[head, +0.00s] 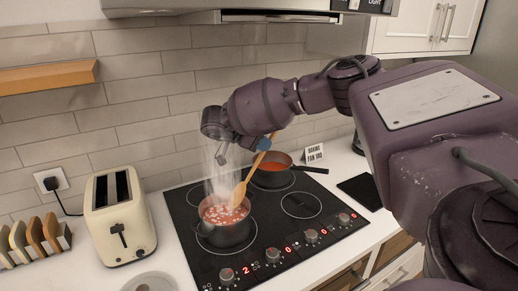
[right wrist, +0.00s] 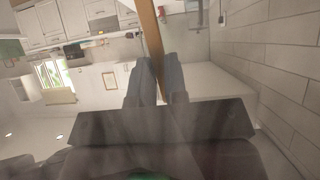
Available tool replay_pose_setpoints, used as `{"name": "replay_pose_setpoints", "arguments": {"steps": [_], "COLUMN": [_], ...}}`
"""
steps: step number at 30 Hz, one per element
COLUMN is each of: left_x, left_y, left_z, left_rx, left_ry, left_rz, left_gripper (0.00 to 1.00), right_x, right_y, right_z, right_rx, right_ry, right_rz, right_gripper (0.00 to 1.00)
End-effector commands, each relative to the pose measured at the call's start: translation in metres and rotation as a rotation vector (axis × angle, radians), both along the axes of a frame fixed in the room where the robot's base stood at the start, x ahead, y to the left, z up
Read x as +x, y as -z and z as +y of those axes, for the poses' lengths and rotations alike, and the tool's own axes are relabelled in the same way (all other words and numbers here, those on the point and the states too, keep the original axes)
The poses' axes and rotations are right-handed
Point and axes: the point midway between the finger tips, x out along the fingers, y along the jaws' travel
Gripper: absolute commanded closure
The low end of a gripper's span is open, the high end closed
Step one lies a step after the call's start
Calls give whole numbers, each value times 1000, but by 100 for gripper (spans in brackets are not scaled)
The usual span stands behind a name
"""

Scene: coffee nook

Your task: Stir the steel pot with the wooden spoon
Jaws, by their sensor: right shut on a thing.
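The pot (head: 222,238) is dark grey metal and stands on the front left burner, holding a red liquid with pale bits. Steam rises from it. The wooden spoon (head: 240,194) is tilted, its bowl down within the pot's rim; I cannot tell how deep its tip sits in the liquid. My right gripper (head: 261,144) is above and behind the pot, shut on the spoon's upper handle. In the right wrist view the spoon handle (right wrist: 151,38) runs up from between the fingers (right wrist: 158,82). My left gripper is not in view.
A second pan (head: 272,178) with red contents stands on the back burner of the black hob (head: 262,240). A cream toaster (head: 119,220) is left of the hob, with a toast rack (head: 30,240) beyond it. A small sign (head: 314,153) stands behind. The hood (head: 240,12) hangs above.

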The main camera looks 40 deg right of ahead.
Motion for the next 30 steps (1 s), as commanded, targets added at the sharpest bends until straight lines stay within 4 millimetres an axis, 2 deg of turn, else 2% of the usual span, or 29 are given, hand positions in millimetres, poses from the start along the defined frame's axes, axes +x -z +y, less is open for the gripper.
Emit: {"name": "replay_pose_setpoints", "arguments": {"steps": [15, 30], "left_x": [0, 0], "left_y": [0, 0], "left_z": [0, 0], "left_rx": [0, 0], "left_ry": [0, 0], "left_rz": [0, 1], "left_gripper": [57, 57], "right_x": [-4, -5], "right_y": [-27, -30], "right_z": [-18, -20], "right_rx": [0, 0], "right_ry": [1, 0], "right_rz": [-2, 0], "right_gripper": [100, 100]}}
